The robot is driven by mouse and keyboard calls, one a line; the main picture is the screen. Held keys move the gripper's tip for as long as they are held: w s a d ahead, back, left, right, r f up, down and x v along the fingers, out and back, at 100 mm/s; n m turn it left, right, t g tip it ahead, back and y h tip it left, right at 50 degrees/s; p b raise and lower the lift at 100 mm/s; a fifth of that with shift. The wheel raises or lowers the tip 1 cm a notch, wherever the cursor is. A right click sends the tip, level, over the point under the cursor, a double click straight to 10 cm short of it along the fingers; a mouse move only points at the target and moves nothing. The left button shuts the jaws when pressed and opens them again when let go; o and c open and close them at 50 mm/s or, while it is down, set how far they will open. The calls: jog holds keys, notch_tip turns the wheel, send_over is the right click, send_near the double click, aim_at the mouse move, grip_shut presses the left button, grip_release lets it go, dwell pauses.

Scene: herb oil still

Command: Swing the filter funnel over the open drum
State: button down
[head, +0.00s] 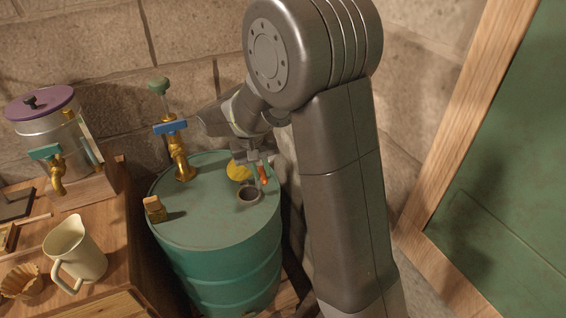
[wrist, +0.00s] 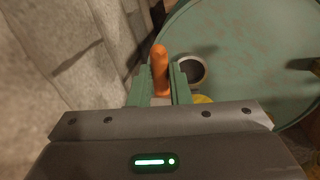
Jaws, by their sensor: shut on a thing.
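The green drum (head: 205,235) stands upright in the middle of the head view; its top also fills the upper right of the wrist view (wrist: 250,60). My gripper (wrist: 160,84) is shut on an upright orange handle (wrist: 159,62), above the drum's far right edge. The handle also shows in the head view (head: 263,174). A grey-rimmed round mouth (head: 248,195) is close beside the handle; it looks dark inside in the wrist view (wrist: 190,72). I cannot tell whether it is the funnel or the drum's opening. A yellow round piece (head: 238,172) is partly hidden by my gripper.
A brass tap with a blue lever (head: 171,128) rises from the drum's back left. A small wooden block (head: 154,209) sits on its left edge. The wooden table (head: 120,225) at left holds a cream jug (head: 75,250) and a purple-lidded vessel (head: 45,118). Stone wall stands close behind.

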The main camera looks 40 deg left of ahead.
jog(key=s+a+m+p, duration=0.1)
jog(key=s+a+m, duration=0.2)
jog(key=s+a, duration=0.1)
jog(key=shift+s+a+r, duration=0.15)
jog(key=shift+s+a, duration=0.05)
jog(key=shift+a, duration=0.15)
jog(key=c, duration=1.5)
grip_release()
jog(key=shift+s+a, duration=0.2)
jog(key=shift+o, duration=0.8)
jog(key=shift+s+a, duration=0.2)
jog(key=shift+w+d, duration=0.1)
jog(key=shift+d, duration=0.1)
notch_tip(320, 180, up, 14)
jog(key=s+a, duration=0.1)
jog(key=shift+a+f, duration=0.25)
jog(key=shift+a, duration=0.1)
